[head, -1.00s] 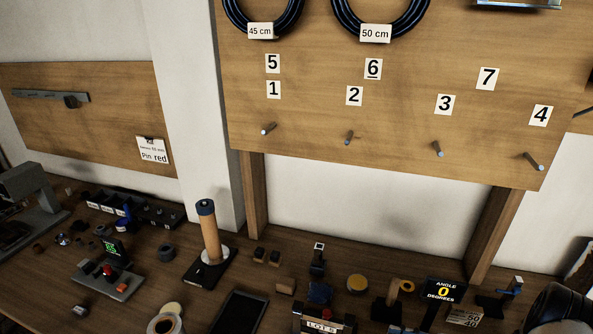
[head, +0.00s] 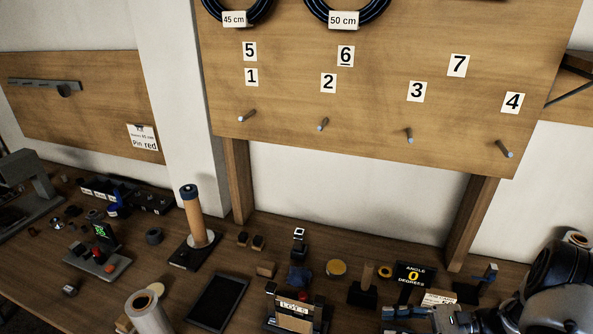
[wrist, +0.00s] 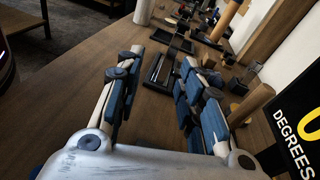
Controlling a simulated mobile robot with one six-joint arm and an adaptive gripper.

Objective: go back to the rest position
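My gripper (wrist: 160,78) shows in the wrist view with its two blue-padded fingers apart and nothing between them. It is open and empty above the brown workbench (wrist: 62,78). In the head view my arm enters at the lower right, and part of my gripper (head: 408,314) shows at the bottom edge, in front of the black angle display (head: 414,275) reading 0 degrees. The display also shows close on the right in the wrist view (wrist: 299,130). The exact gap between the gripper and the display cannot be told.
A wooden board (head: 370,140) with numbered pegs and black coils (head: 345,8) hangs above the bench. A wooden post (head: 194,215) on a black base, a dark tray (head: 217,302), a white roll (head: 149,313) and a LOT sign (head: 294,308) crowd the bench.

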